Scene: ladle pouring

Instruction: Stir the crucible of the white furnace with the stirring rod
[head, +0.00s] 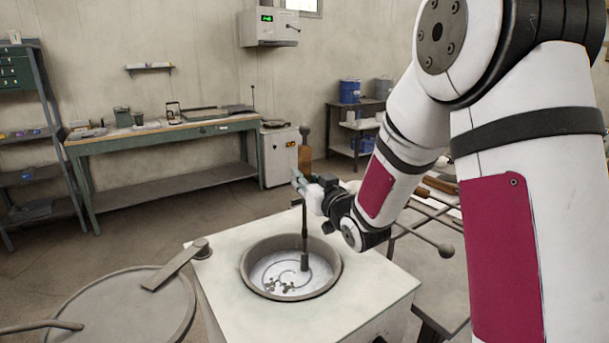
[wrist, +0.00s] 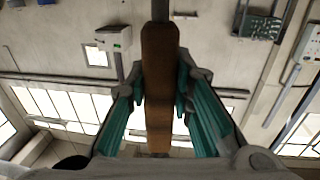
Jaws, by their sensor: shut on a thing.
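The white furnace (head: 350,309) stands in front of me with its round crucible (head: 330,279) open at the top. Inside is a pale grey melt (head: 270,270) with a curved swirl mark and several dark bits on its surface. The stirring rod (head: 305,225) stands about upright, its thick dark lower end inside the crucible, at or in the melt; how deep I cannot tell. My gripper (head: 302,182) is shut on the rod's brown wooden handle above the crucible. In the wrist view the handle (wrist: 158,80) lies between the two teal fingers.
A round lid (head: 125,310) with an arm (head: 175,265) is swung aside at the left of the furnace. A rack (head: 430,240) with rods and wooden handles stands at the right. A green workbench (head: 160,140) and shelving (head: 40,140) stand farther back. The floor between is clear.

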